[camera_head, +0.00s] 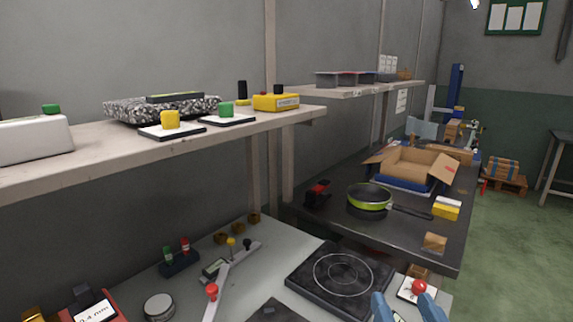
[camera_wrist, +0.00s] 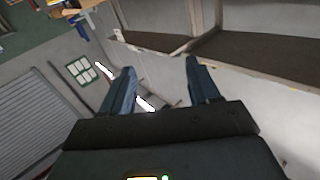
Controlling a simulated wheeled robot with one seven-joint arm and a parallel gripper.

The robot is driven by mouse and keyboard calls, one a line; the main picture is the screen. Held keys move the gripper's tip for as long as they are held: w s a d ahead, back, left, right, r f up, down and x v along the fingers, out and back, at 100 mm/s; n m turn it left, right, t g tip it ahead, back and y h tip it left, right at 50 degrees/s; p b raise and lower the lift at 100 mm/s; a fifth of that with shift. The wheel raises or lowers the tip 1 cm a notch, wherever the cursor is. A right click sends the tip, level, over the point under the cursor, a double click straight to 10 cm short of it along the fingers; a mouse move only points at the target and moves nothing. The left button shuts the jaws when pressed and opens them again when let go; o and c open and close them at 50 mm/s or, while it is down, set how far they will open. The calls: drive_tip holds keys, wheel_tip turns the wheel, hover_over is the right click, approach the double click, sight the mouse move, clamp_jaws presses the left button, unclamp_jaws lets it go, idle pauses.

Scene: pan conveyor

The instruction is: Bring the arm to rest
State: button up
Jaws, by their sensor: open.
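My gripper (camera_head: 405,309) shows at the bottom right of the head view, with its two blue fingertips apart. It is in front of the black hot plate's right side, near a white card with a red knob (camera_head: 418,287). In the wrist view my gripper (camera_wrist: 158,85) is open with nothing between the fingers. That view is tilted and looks out at the wall, a shelf underside and the floor.
A green pan (camera_head: 370,197) stands on the dark table (camera_head: 405,232), near an open cardboard box (camera_head: 412,164). The hot plate (camera_head: 341,277) sits on the near bench. A shelf (camera_head: 60,172) with instruments spans the left.

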drive_tip(key=s+d+f+n+g+y, duration=0.1)
drive_tip(key=s+d+f+n+y, duration=0.2)
drive_tip(key=s+f, duration=0.45)
drive_tip(key=s+d+f+m+g+h, duration=0.1)
drive_tip(key=s+d+m+g+h, duration=0.1)
drive_tip(key=s, duration=2.3)
drive_tip(key=shift+d+f+h, duration=0.15)
drive_tip(key=shift+d+h, duration=0.25)
drive_tip(key=shift+h, duration=0.1)
drive_tip(key=shift+s, duration=0.15)
